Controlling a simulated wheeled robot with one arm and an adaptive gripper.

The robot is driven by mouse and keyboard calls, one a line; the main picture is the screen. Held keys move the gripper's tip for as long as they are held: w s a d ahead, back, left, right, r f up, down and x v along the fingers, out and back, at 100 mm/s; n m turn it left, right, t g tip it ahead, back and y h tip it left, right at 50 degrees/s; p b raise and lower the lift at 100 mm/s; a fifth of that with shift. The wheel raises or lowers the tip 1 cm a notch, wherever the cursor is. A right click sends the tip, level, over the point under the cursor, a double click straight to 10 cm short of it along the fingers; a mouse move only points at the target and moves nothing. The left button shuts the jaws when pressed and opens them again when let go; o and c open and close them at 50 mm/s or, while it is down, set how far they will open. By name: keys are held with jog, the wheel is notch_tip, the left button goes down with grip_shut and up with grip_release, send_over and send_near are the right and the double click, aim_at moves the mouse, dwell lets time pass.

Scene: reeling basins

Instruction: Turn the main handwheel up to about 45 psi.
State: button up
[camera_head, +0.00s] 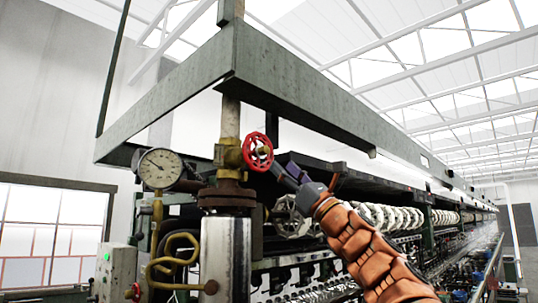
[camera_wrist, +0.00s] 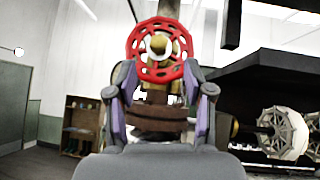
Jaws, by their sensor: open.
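The main handwheel (camera_head: 258,151) is a red spoked wheel on a brass valve (camera_head: 229,155) on the vertical pipe. In the wrist view the handwheel (camera_wrist: 160,49) stands upright just ahead, its hub facing me. My gripper (camera_head: 281,170) comes in from the lower right, close to the wheel. In the wrist view my gripper (camera_wrist: 159,92) is open, with one finger on each side of the wheel's lower part. I cannot tell whether the fingers touch the rim. A round white pressure gauge (camera_head: 160,168) sits left of the pipe; its reading is too small to make out.
A green steel beam frame (camera_head: 237,55) hangs above the valve. White reels (camera_head: 290,216) line the machine on the right. A wooden shelf (camera_wrist: 82,125) stands behind.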

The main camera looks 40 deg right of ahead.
aim_at(268, 153)
jog(key=shift+p+x, duration=1.4)
jog(key=shift+x, duration=2)
jog(key=shift+a, duration=0.1)
grip_shut()
